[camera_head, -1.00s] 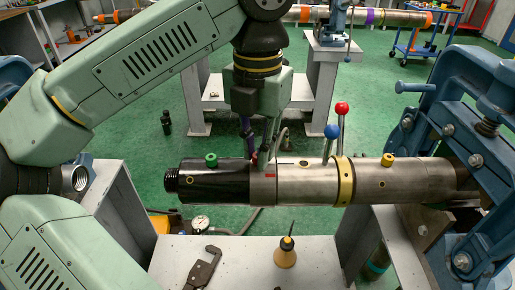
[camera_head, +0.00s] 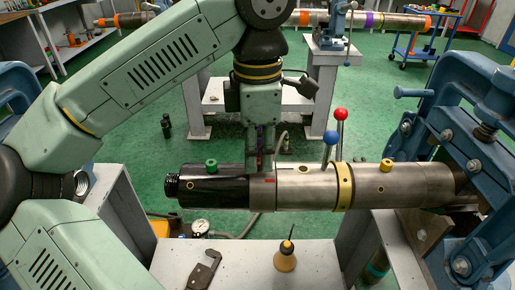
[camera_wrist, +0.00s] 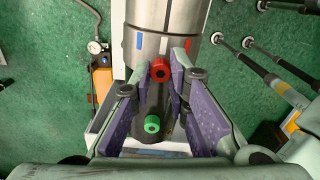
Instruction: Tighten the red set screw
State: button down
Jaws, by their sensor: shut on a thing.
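The red set screw (camera_wrist: 160,70) is a round red head with a dark socket on top of the pipe, seen between my fingertips in the wrist view. My gripper (camera_wrist: 161,67) has purple pads closed on the sides of the screw head. In the head view my gripper (camera_head: 259,168) points straight down onto the pipe, and its fingers mostly hide the screw. The pipe (camera_head: 310,175) lies level, with a black threaded left end. A green set screw (camera_head: 211,166) stands left of my gripper; in the wrist view it shows between the fingers (camera_wrist: 152,124).
Blue-ball (camera_head: 331,137) and red-ball (camera_head: 341,114) levers rise just right of my gripper. A yellow screw (camera_head: 386,165) stands farther right, near the blue vise (camera_head: 440,130). An oil can (camera_head: 285,261) and a clamp tool (camera_head: 203,272) lie below on the bench.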

jog(key=m, duration=0.4)
jog(key=shift+r+m+p, duration=0.15)
jog(key=shift+m+p, duration=0.15)
jog(key=shift+p, duration=0.05)
jog(key=m, duration=0.3)
jog(key=shift+m+p, duration=0.3)
jog(key=m, duration=0.3)
jog(key=shift+m+p, duration=0.45)
jog(key=shift+m, duration=1.55)
jog(key=c, duration=1.5)
grip_release()
jog(key=shift+c, duration=0.2)
